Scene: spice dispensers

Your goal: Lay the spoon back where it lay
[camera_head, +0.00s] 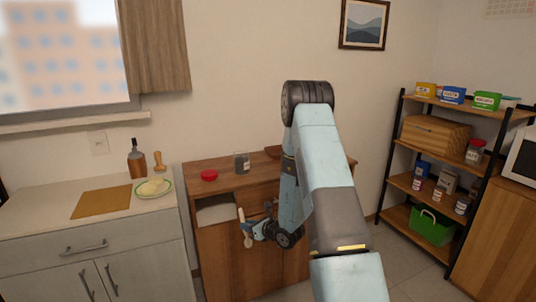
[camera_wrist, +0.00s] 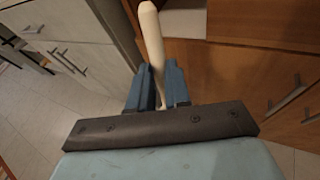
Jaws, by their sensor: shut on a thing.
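The spoon (camera_wrist: 152,35) is pale cream with a rounded end. In the wrist view it stands up between the two blue fingers of my gripper (camera_wrist: 158,80), which is shut on it. In the head view the spoon (camera_head: 241,217) is near upright in my gripper (camera_head: 247,230), in front of the wooden cabinet (camera_head: 214,255). The spoon's lower part is mostly hidden by the fingers and wrist. The place where it lay cannot be told from these frames.
A pale-lined opening (camera_head: 215,213) shows at the cabinet's upper left. On its top are a red round thing (camera_head: 209,176), a glass jar (camera_head: 241,163) and a brown bowl (camera_head: 272,151), partly behind my arm. The left counter holds a board (camera_head: 101,202) and plate (camera_head: 153,195).

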